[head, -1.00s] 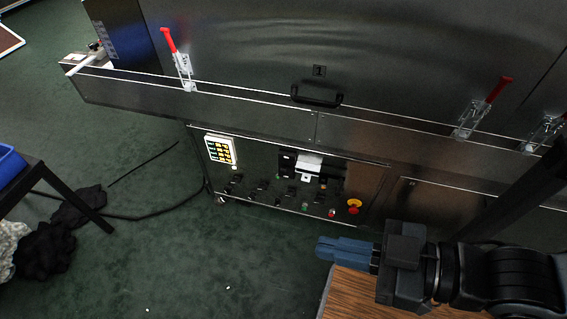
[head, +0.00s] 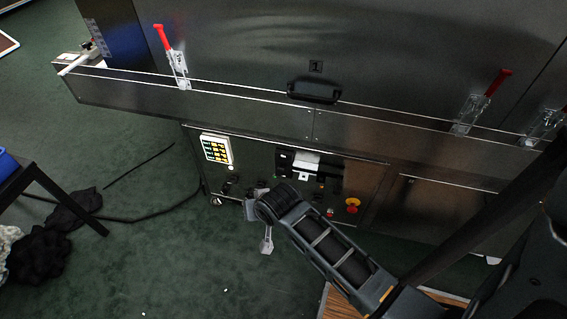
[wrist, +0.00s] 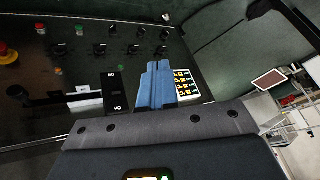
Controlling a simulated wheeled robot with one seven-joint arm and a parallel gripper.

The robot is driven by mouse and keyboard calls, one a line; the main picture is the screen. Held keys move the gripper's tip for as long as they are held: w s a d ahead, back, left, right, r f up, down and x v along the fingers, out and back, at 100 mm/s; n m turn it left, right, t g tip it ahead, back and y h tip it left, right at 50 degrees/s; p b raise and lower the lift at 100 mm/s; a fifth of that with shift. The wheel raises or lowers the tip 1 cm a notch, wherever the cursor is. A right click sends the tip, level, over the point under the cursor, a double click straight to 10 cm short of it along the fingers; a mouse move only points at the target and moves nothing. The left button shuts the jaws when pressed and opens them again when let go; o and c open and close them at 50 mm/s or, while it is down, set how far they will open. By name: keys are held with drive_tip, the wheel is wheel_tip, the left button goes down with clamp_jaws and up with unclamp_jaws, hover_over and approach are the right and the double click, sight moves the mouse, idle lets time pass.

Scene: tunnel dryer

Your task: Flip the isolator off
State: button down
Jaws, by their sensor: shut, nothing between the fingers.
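The dryer's control panel (head: 262,158) faces me in the head view. A black block with small white marks (wrist: 113,92), which may be the isolator, sits on the panel in the wrist view. I cannot tell its switch position. In the wrist view my gripper (wrist: 158,68) has its blue fingers shut together and empty. They appear beside the block, between it and the keypad (wrist: 188,85); I cannot tell whether they touch the panel. In the head view my arm hides the fingers and part of the lower panel.
A red emergency stop on a yellow base (head: 352,205) is on the panel's right. Several black knobs (wrist: 135,49) line the panel in the wrist view. Red-handled clamps (head: 178,62) and a black handle (head: 314,91) are above.

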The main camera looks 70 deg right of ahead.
drive_tip(key=w+d+m+g, duration=0.2)
drive_tip(key=d+m+g, duration=0.1)
drive_tip(key=d, duration=1)
wheel_tip(320, 180, up, 3)
drive_tip(key=m+g, duration=0.2)
drive_tip(key=m, duration=0.1)
hover_over(284, 167)
drive_tip(key=a, duration=0.4)
drive_tip(key=shift+s+d+f+b, duration=0.2)
drive_tip(key=shift+d+b, duration=0.05)
drive_tip(key=shift+b, duration=0.15)
drive_tip(key=shift+f, duration=0.1)
drive_tip(key=b+x, duration=0.1)
drive_tip(key=x, duration=0.8)
drive_tip(key=shift+f+b, duration=0.4)
drive_tip(key=shift+f, duration=0.05)
